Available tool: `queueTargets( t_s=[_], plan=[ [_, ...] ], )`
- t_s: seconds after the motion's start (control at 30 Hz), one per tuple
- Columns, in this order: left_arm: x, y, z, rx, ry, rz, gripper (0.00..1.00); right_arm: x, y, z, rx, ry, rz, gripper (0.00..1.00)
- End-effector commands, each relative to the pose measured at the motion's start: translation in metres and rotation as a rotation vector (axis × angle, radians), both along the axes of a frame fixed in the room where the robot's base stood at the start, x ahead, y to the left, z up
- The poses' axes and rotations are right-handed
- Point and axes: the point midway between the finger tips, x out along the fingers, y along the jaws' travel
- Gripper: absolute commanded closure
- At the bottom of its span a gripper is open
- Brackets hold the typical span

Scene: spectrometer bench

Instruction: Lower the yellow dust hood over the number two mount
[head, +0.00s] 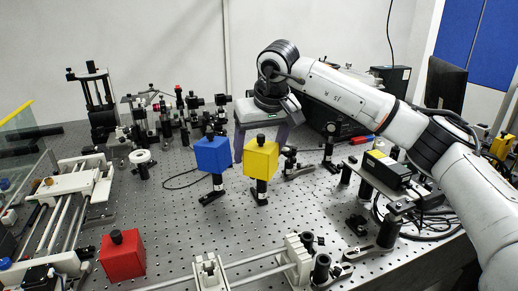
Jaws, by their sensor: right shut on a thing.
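The yellow dust hood (261,160) is a cube with a black knob on top, at the centre of the head view. It is upright and sits around the top of a black post mount (261,192), whose lower post and foot show below it. I cannot tell whether it is fully seated, and no number on the mount is readable. My right gripper (262,136) reaches down from above and is shut on the hood at its knob; the fingertips are hard to make out. My left gripper is out of view.
A blue hood (212,155) covers a post close on the left. A red hood (122,256) stands on the bench at front left. Optics posts crowd the back left; a rail assembly (300,252) lies in front. Bare perforated bench (190,230) lies between.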

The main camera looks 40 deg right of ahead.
Motion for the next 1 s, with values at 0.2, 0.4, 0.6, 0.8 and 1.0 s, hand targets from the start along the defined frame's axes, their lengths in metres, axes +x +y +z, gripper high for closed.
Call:
queueTargets(
  t_s=[0.2, 0.4, 0.6, 0.8, 1.0],
  plan=[
    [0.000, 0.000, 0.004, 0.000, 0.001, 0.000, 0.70, 0.000, 0.000, -0.002, 0.000, 0.000, 0.000, 0.51],
    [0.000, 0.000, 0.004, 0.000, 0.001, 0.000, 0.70, 0.000, 0.000, -0.003, 0.000, 0.000, 0.000, 0.51],
    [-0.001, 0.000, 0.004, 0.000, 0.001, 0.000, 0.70, 0.000, 0.000, -0.002, 0.000, 0.000, 0.000, 0.07],
    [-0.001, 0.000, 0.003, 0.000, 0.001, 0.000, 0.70, 0.000, 0.000, -0.003, 0.000, 0.000, 0.000, 0.07],
    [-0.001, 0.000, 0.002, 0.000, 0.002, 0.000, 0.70, -0.005, 0.002, 0.012, 0.001, -0.004, 0.001, 0.07]
  ],
)
